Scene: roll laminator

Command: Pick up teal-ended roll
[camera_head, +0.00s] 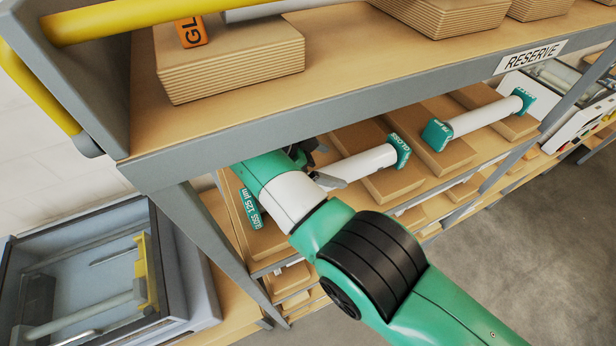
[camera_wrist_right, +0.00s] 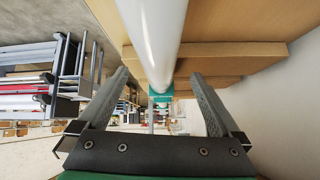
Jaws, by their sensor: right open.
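A white roll (camera_head: 357,165) with teal square ends lies across wooden blocks on the shelf below the top board. Its right teal end (camera_head: 399,150) reads GLOSS and its left end (camera_head: 250,208) reads GLOSS 125 µm. A second white roll (camera_head: 483,117) with teal ends lies farther right on the same shelf. My right gripper (camera_head: 322,164) is at the nearer roll, with my arm hiding part of the tube. In the right wrist view, its fingers (camera_wrist_right: 158,90) are spread wide and the white tube (camera_wrist_right: 157,35) runs between their lines; contact cannot be told. My left gripper is out of view.
The top board (camera_head: 400,55) with its grey edge (camera_head: 350,112) overhangs the roll's shelf closely. Wooden cradles (camera_head: 230,60) and a yellow bar (camera_head: 120,18) are above. A grey-walled bin (camera_head: 180,265) stands lower left. Open floor (camera_head: 530,240) lies right.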

